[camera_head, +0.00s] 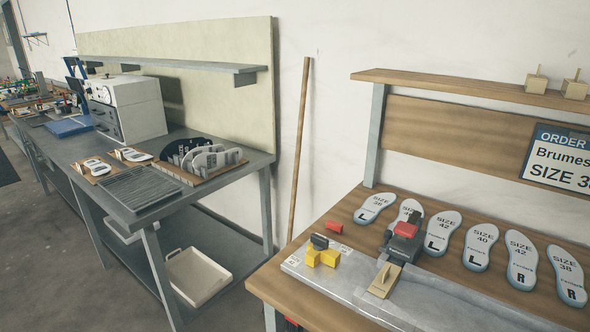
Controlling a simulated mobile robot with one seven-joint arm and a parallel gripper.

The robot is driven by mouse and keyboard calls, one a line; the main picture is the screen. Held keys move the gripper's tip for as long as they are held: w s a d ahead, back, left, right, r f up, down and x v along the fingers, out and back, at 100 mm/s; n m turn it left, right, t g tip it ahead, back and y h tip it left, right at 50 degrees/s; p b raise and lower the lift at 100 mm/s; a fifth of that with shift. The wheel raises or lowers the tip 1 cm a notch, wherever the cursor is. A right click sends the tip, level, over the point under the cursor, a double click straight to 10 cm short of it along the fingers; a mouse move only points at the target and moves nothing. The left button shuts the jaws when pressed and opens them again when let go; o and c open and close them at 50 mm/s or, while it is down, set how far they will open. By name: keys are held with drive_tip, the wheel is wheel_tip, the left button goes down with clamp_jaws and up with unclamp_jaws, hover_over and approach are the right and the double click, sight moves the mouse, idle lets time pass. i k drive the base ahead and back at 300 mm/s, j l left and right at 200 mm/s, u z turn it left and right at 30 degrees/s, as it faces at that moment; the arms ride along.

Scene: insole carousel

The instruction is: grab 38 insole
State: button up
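Several pale insoles with blue-grey edges lie in a row on the right wooden bench. The far left one, a size 38 insole marked L (374,208), lies flat near the bench's back left. Another size 38 insole, marked R (568,276), lies at the far right of the row. Between them are a size 42 L insole (442,233), a size 40 L insole (480,247), a size 42 R insole (521,261) and one insole (408,209) partly hidden by a dark tool. My gripper is not in view.
The dark tool with a red top (404,240) stands before the row, with a wooden block (384,280) in front. Yellow and black blocks (322,256) sit on a grey sheet. An order sign (560,158) is cut off at right. A grey bench (215,189) stands left.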

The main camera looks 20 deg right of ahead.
sight(372, 205)
drive_tip(key=i+j+z, duration=0.1)
drive_tip(key=j+z, duration=0.9)
drive_tip(key=i+j+z, duration=0.1)
drive_tip(key=j+z, duration=0.25)
drive_tip(key=i, duration=0.9)
